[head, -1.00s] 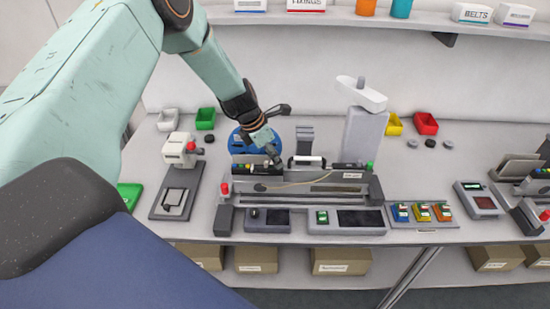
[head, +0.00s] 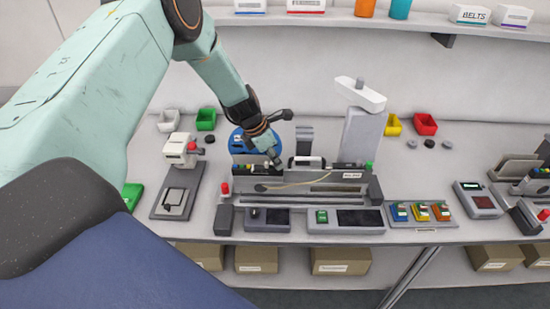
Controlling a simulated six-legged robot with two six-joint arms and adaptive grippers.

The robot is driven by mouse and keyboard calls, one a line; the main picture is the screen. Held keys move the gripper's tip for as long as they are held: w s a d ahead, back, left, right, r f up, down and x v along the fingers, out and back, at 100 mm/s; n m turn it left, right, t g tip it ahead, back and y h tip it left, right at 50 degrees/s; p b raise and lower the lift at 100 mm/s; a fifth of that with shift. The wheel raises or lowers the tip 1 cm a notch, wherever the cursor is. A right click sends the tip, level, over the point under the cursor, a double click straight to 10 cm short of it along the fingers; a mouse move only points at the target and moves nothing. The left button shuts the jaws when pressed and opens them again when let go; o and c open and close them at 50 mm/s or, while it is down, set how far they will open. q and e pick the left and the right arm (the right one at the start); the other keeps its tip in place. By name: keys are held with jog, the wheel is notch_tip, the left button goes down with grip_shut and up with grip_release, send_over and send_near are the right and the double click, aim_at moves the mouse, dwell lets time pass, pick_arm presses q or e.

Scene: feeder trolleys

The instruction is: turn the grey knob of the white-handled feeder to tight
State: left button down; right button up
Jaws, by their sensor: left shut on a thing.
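The white-handled feeder lies along the long grey bench fixture (head: 325,197) in the middle of the table. Its white handle (head: 306,161) shows just right of my left gripper. My left gripper (head: 273,161) points down at the feeder's top, left of the handle, and is shut on a small part there. That part sits where the grey knob would be, but the fingers hide it, so its turn position cannot be read. My right gripper is not in view.
A grey post with a white arm (head: 360,95) stands behind the fixture on the right. A white press-like device (head: 178,150) is at the left. Green (head: 206,119), yellow and red (head: 425,124) bins line the back. Control boxes (head: 346,219) sit in front.

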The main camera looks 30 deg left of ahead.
pick_arm(q)
jog(key=shift+w+a, duration=0.1)
jog(key=shift+w, duration=0.05)
jog(key=m+b, duration=0.1)
jog(key=m, duration=0.1)
jog(key=m+g+h+b, duration=0.1)
jog(key=m+b, duration=0.1)
jog(key=m, duration=0.1)
jog(key=shift+w+a+f+m+h, duration=0.1)
jog(key=shift+w+f+m+h, duration=0.1)
jog(key=shift+m+h, duration=0.1)
jog(key=m+g+b, duration=0.2)
jog(key=m+b, duration=0.1)
jog(key=m, duration=0.1)
jog(key=shift+w, duration=0.1)
jog(key=shift+r+m+g+h+b, duration=0.15)
jog(key=shift+m+g+b, duration=0.2)
jog(key=shift+m+b, duration=0.55)
jog(key=shift+m+g+h+b, duration=0.15)
jog(key=shift+m+g+b, duration=0.2)
jog(key=shift+m+b, duration=0.55)
jog(key=shift+m, duration=0.4)
jog(key=c, duration=1.2)
grip_release()
